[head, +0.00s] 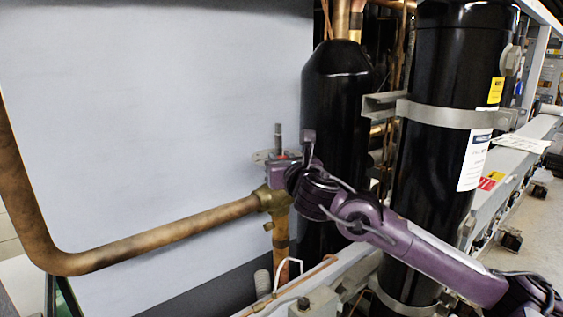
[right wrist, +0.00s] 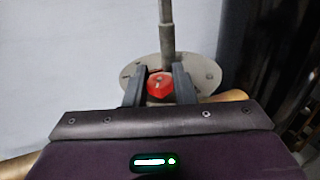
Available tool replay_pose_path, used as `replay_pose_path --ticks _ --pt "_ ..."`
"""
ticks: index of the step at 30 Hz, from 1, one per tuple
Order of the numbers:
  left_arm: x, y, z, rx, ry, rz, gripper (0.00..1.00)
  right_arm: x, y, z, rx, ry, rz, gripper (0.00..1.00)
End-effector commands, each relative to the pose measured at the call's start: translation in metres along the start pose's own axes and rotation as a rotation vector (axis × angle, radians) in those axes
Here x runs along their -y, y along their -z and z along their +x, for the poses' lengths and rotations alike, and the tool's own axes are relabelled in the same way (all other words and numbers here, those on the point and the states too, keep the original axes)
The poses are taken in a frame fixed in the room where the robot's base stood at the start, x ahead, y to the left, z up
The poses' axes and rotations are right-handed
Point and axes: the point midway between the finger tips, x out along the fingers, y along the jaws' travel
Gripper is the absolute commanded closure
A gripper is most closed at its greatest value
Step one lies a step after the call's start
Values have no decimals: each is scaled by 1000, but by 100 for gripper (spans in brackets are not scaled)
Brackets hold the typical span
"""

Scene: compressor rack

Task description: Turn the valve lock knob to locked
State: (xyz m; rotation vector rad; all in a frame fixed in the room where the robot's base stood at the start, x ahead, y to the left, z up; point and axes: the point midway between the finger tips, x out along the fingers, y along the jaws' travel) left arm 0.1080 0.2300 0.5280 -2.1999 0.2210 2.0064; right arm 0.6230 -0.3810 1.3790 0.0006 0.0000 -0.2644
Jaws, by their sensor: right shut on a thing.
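The red valve lock knob (right wrist: 160,86) sits between the two dark fingers of my right gripper (right wrist: 160,80) in the right wrist view. The fingers are shut on it from both sides. A round metal plate (right wrist: 203,72) with small holes lies behind it, and a grey upright stem (right wrist: 166,28) rises from there. In the head view my right gripper (head: 284,167) is at the top of the brass valve (head: 271,199), below the stem (head: 278,138). The knob is mostly hidden there by the gripper. My left gripper is not in view.
A thick copper pipe (head: 160,245) runs from the valve to the left. Black cylinders (head: 335,90) and (head: 445,120) stand close to the right of the gripper, the larger one strapped by a metal band (head: 440,115). A pale flat panel (head: 150,100) is behind.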

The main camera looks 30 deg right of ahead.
Motion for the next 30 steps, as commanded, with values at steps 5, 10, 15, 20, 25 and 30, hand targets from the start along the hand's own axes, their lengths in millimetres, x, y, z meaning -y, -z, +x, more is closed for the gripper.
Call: replay_pose_path --ticks 5,10,15,20,25,30 --pt "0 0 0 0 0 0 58 1 0 0 0 1 0 69" --pt "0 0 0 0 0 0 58 0 0 0 0 0 0 56" --pt "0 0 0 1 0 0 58 0 0 0 0 0 0 56" --pt "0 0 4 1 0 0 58 1 2 -9 -1 0 -3 56" --pt "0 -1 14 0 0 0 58 2 3 -36 -1 1 -9 56" --pt "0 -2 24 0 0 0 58 1 4 -58 -1 0 -5 56"
